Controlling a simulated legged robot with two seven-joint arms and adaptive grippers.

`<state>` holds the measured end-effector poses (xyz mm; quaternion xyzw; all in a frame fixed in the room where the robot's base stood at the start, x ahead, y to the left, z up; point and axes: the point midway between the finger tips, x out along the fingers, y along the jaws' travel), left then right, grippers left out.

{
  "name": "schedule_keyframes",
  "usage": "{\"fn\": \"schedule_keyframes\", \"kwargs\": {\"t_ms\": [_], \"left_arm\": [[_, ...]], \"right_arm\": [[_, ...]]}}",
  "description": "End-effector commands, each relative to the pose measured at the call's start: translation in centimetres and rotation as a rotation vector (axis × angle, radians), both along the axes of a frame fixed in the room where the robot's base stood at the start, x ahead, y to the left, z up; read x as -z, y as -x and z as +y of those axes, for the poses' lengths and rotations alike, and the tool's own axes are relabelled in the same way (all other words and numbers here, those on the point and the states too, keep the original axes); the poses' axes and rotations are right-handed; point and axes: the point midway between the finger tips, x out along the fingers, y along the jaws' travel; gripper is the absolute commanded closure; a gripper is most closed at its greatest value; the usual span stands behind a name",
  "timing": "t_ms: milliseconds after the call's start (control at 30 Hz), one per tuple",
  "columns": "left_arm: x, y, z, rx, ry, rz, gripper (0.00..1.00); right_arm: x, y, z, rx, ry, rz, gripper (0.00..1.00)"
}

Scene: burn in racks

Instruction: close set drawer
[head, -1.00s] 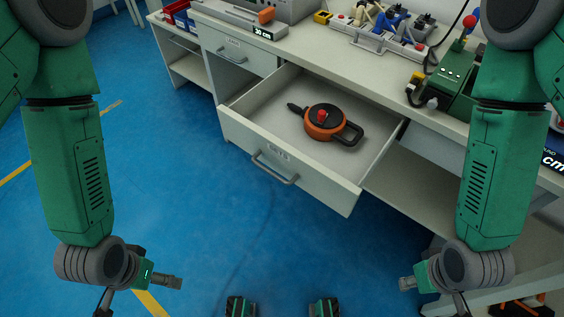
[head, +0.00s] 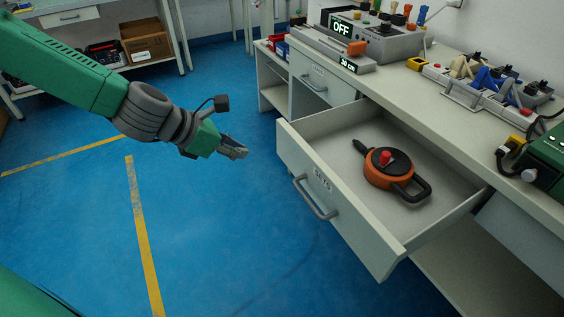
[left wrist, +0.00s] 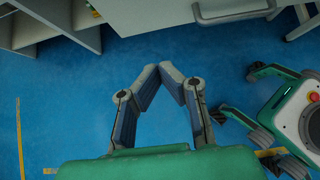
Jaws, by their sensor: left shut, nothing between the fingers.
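The set drawer (head: 350,220) is pulled well out of the workbench in the head view, with a label and a bar handle (head: 316,198) on its front. An orange and black round tool (head: 386,170) with a red knob lies inside it. My left gripper (head: 240,152) is in front of the drawer, to its left and clear of it, with its fingers shut and empty. In the left wrist view the fingertips (left wrist: 172,72) meet over the blue floor, and a handle (left wrist: 235,12) shows at the top edge. My right gripper is not in view.
The bench top carries a grey device (head: 375,42) reading OFF, a rack of clips (head: 488,85) and a green device (head: 540,155). A closed drawer (head: 325,80) sits left of the open one. Blue floor (head: 230,230) before the drawer is clear.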

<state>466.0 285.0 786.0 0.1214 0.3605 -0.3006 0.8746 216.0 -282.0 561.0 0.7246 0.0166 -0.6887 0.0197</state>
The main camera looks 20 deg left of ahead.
Motion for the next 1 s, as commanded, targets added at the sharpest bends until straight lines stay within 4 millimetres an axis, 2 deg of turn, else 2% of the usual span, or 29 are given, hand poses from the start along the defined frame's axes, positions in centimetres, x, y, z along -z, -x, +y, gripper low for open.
{"fn": "schedule_keyframes", "kwargs": {"t_ms": [167, 533, 733, 1000], "left_arm": [[1.8, -1.1, -1.4, 0.001, -0.007, 0.005, 1.0], [7.4, -5.4, -5.0, 0.004, -0.012, 0.004, 1.0], [7.0, -7.7, -6.4, 0.004, -0.009, -0.001, 1.0], [6.8, -8.5, -7.2, 0.001, -0.008, 0.001, 1.0]], "right_arm": [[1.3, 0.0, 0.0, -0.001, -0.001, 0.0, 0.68], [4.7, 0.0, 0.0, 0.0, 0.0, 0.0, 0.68], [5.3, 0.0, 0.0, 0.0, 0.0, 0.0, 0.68], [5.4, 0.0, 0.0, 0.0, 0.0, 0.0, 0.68]]}}
